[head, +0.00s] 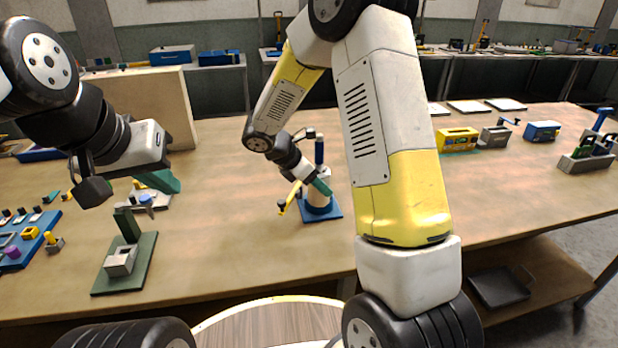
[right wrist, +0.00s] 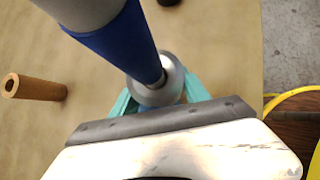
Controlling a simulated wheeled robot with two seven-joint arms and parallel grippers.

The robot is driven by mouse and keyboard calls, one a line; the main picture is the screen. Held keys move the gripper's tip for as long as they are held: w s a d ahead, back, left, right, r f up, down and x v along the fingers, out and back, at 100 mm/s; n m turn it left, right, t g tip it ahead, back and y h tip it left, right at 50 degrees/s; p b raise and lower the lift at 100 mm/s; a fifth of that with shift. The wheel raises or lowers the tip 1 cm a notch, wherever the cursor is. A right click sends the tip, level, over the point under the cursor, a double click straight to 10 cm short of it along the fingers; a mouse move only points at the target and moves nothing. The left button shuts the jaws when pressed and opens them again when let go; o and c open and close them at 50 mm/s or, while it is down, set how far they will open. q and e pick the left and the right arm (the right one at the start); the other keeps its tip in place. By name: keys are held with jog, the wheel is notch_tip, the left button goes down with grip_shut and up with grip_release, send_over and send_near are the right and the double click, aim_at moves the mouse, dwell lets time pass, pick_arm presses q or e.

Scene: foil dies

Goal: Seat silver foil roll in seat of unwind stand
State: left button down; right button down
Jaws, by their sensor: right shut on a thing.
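The unwind stand shows in the head view as a blue base plate (head: 334,212) with an upright blue post (head: 319,150). A pale cylinder (head: 318,194), apparently the foil roll, is low at the post, just above the base. My right gripper (head: 322,187) is beside it there. In the right wrist view my teal fingers (right wrist: 158,100) are shut on the silver roll (right wrist: 157,93), at the lower end of the blue post (right wrist: 115,45). Whether the roll touches its seat is hidden. My left gripper (head: 160,181) hangs over the left of the table; its jaw gap is unclear.
A green stand (head: 130,270) with a grey block is at the front left, beside a blue tray (head: 28,240) of small parts. A tan tube (right wrist: 38,88) sticks up left of the roll. A yellow box (head: 457,138) stands at the back right. The table's right middle is clear.

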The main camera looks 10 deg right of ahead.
jog(key=shift+w+d+f, duration=0.1)
jog(key=shift+w+d, duration=0.1)
jog(key=shift+w, duration=0.5)
jog(key=shift+w+d, duration=0.15)
jog(key=shift+w, duration=0.5)
jog(key=shift+w+f, duration=0.1)
jog(key=shift+f, duration=1.7)
jog(key=shift+f, duration=0.15)
jog(key=c, duration=0.6)
grip_release()
jog(key=shift+o, duration=0.2)
